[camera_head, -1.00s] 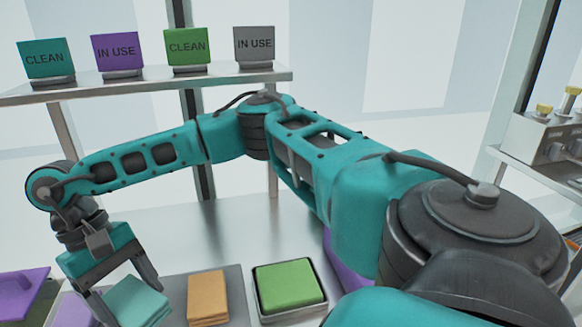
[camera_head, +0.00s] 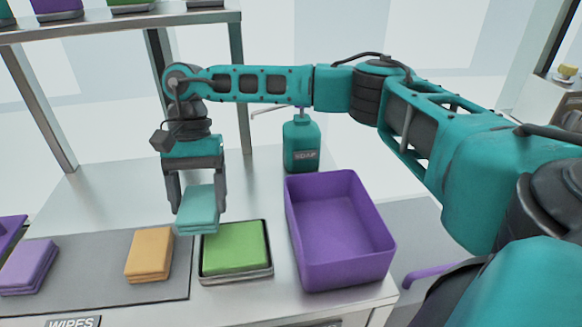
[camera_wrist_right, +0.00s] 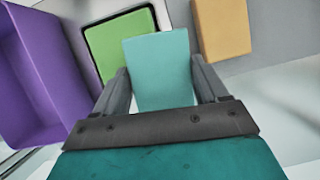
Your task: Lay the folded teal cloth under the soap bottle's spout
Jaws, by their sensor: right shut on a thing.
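The folded teal cloth (camera_head: 198,207) is held between the fingers of my right gripper (camera_head: 197,195), above the counter near the green cloth's tray. In the right wrist view the teal cloth (camera_wrist_right: 160,70) fills the gap between both fingers of my right gripper (camera_wrist_right: 163,90). The teal soap bottle (camera_head: 301,147), labelled SOAP, stands upright behind the purple bin, to the right of my right gripper. Its thin spout (camera_head: 268,110) points left. My left gripper is not in view.
A green cloth (camera_head: 235,246) lies in a metal tray (camera_head: 237,278). An orange cloth (camera_head: 149,252) and a lilac cloth (camera_head: 27,266) lie on a grey mat (camera_head: 90,279). A purple bin (camera_head: 345,268) stands right of the tray. The counter (camera_head: 110,200) behind the mat is bare.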

